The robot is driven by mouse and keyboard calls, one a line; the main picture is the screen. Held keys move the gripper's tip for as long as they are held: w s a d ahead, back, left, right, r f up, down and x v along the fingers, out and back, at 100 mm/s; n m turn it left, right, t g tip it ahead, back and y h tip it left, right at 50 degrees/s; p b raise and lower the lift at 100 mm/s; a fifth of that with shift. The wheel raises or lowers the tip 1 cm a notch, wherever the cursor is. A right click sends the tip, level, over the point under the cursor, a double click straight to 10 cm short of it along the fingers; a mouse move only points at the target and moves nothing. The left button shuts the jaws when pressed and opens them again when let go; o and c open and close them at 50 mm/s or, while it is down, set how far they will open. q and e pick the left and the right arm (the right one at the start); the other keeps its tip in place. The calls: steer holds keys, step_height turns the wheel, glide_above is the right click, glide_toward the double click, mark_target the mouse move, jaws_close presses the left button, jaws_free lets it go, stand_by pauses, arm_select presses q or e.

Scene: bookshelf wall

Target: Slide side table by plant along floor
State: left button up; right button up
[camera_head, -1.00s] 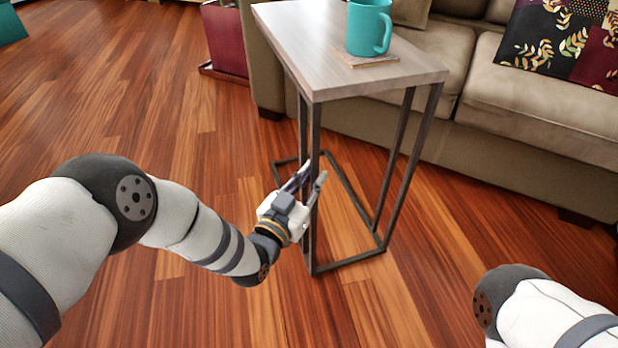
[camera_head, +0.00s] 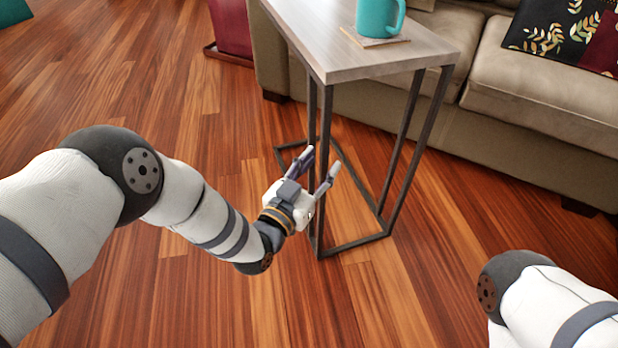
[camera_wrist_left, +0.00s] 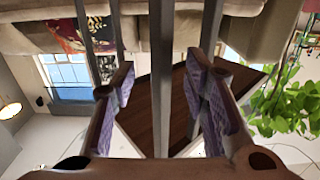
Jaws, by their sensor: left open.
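The side table (camera_head: 325,48) has a pale wood top and a thin dark metal frame. It stands upright on the floor in front of the sofa. A teal mug (camera_head: 379,16) sits on a coaster (camera_head: 374,38) on its top. My left gripper (camera_head: 320,160) is open, low at the table's near-left leg. In the left wrist view a dark leg (camera_wrist_left: 161,110) runs between the two spread fingers (camera_wrist_left: 162,70), with gaps on both sides. My right arm (camera_head: 548,303) shows at the lower right; its gripper is out of view.
A beige sofa (camera_head: 545,90) stands close behind the table. A maroon pot (camera_head: 231,28) is at the sofa's left end. A leafy plant (camera_wrist_left: 285,100) shows in the left wrist view. The wood floor (camera_head: 130,90) is clear to the left.

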arm_select(q)
steer(key=v, duration=1)
steer(key=shift+s, duration=0.35)
steer(key=shift+a, duration=0.1)
